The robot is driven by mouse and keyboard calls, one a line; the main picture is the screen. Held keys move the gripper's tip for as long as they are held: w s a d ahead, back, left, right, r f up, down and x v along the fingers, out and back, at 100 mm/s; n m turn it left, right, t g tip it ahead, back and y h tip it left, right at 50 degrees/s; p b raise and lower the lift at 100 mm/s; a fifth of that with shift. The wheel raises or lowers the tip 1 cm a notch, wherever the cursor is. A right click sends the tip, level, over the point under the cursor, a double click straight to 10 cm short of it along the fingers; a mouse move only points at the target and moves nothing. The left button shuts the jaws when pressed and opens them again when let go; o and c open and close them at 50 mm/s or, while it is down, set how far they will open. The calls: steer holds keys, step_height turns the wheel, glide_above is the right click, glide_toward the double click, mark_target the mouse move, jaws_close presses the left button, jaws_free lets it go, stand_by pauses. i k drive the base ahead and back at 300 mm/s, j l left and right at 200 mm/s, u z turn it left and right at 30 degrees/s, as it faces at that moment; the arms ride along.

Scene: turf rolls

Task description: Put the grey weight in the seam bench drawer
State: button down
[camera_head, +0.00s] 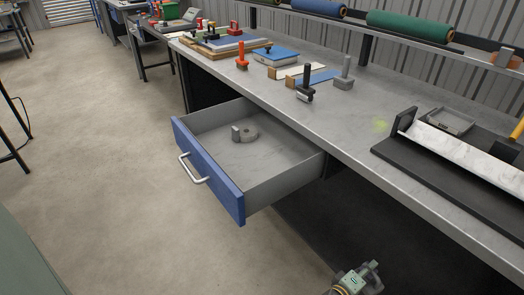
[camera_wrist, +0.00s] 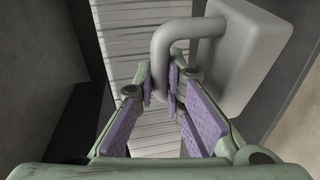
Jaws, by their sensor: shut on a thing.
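The grey weight (camera_wrist: 255,45) is a pale grey block with a thick bent handle, seen in the wrist view. My gripper (camera_wrist: 170,95) is shut on that handle, its purple pads on either side of it. The block sits beyond and to the right of the fingertips. In the head view the held weight cannot be made out; only a part of my arm shows at the bottom edge. The seam bench drawer (camera_head: 290,176) stands open, with a blue front and silver handle.
The metal bench top (camera_head: 345,119) carries red, black and grey upright-handled tools, blue boards and a dark tray with a white strip at right. Green and blue rolls lie on the rack behind. Most of the drawer floor is clear. Open floor lies left.

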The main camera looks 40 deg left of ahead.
mark_target(263, 178)
steer(key=j+z, duration=0.1)
steer(key=j, duration=0.6)
steer(key=j+z, duration=0.1)
steer(key=j, duration=0.6)
steer(key=j+z, duration=0.1)
steer(key=j, duration=0.6)
steer(key=j+z, duration=0.15)
steer(key=j, duration=0.5)
steer(key=j+z, duration=0.1)
steer(key=j, duration=0.6)
steer(key=k+j+z, duration=0.1)
steer(key=j, duration=0.55)
steer(key=k+j, duration=0.05)
